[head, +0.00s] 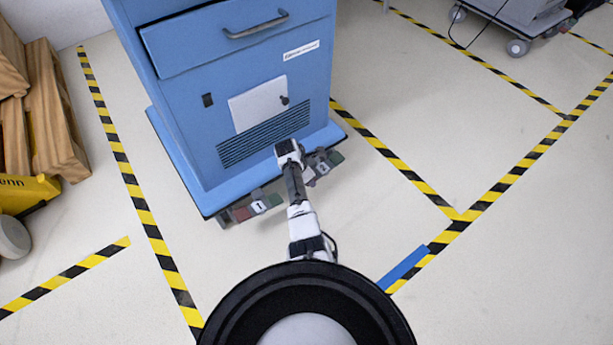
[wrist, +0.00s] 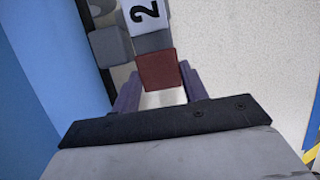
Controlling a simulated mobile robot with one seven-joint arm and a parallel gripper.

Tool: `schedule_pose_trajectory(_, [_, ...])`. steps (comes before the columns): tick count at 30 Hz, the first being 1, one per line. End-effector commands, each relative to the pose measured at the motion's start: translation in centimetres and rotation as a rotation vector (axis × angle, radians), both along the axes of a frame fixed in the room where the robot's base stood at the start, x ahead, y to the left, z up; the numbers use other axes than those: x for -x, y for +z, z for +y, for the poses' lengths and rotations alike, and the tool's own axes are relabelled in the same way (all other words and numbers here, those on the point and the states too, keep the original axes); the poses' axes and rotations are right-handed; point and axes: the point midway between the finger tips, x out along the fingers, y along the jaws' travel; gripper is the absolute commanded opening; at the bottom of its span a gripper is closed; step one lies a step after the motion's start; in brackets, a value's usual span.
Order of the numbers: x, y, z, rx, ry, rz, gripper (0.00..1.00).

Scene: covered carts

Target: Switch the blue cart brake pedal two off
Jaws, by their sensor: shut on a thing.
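The blue cart (head: 240,80) stands ahead in the head view. Pedal two (head: 323,168) is at the right of its front lower edge, with a white "2" label, a green end and a red end. In the wrist view the pedal's red block (wrist: 157,70) sits between the two fingers of my gripper (wrist: 158,82), which is shut on it. The "2" label (wrist: 145,12) shows just beyond. In the head view my wrist (head: 290,152) partly hides the red end. Pedal one (head: 258,205), with red and green ends, is to the left.
Yellow-black floor tape (head: 140,205) frames the cart's bay. Wooden pallets (head: 45,110) and a yellow machine (head: 25,193) stand at the left. A grey cart (head: 515,20) is at the upper right. Floor in front and to the right is clear.

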Motion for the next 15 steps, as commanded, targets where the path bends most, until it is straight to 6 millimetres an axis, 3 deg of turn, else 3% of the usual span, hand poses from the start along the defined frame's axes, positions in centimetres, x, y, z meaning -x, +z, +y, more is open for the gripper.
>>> schedule_pose_trajectory(3, [-0.2, 1.4, -0.4, -0.086, -0.005, 0.065, 0.03])
schedule_pose_trajectory(15, [-0.7, 2.7, -1.0, -0.332, -0.003, 0.243, 0.03])
